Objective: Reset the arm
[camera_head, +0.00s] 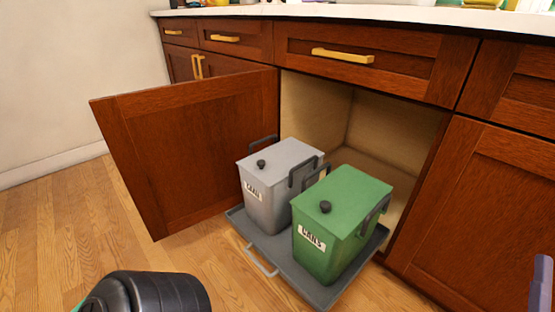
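No gripper fingers show in the head view. A dark rounded link of my own arm is at the bottom left edge, and a small bluish-grey part, which may be mine, is at the bottom right edge. Both are apart from the bins. A grey lidded bin (268,208) and a green lidded bin (328,252) stand upright side by side on a grey pull-out tray (240,218). Each bin has a black lid knob, dark side handles and a white label.
The cabinet door (190,150) at the left stands open. The tray extends from the open cabinet (390,130) over the wooden floor, with its handle (262,262) in front. Closed drawers (345,52) and a pale counter (400,14) are above. Floor (60,220) at left is clear.

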